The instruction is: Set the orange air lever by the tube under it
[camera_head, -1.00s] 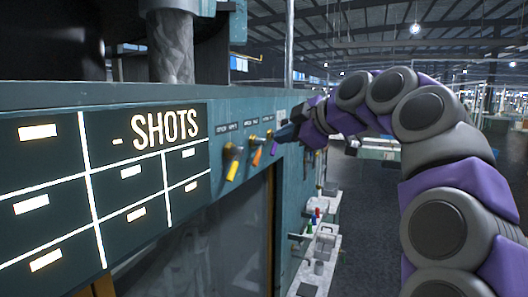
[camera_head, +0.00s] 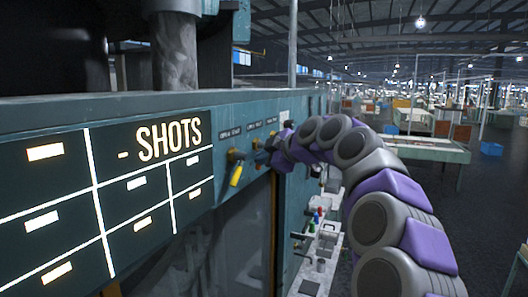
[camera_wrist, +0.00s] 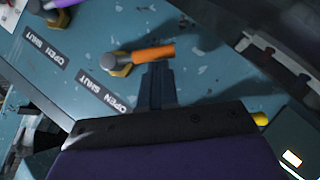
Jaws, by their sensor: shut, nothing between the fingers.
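The orange lever (camera_wrist: 155,53) shows in the wrist view, pointing right from a brass base (camera_wrist: 117,64) with a grey knob. My gripper (camera_wrist: 157,68) is shut and empty, its fingertips close against the lever's lower side; I cannot tell whether they touch. An OPEN SHUT label (camera_wrist: 107,97) lies below the lever's base, partly covered by my gripper. In the head view my gripper (camera_head: 268,152) is at the lever row and hides most of the orange lever. I cannot make out the tube under it in either view.
A yellow lever (camera_head: 236,172) stands left of my gripper in the head view. A purple lever (camera_wrist: 60,3) is at the wrist view's top left. The dark SHOTS board (camera_head: 110,190) fills the panel's left side. A bench (camera_head: 318,260) with small items stands beyond.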

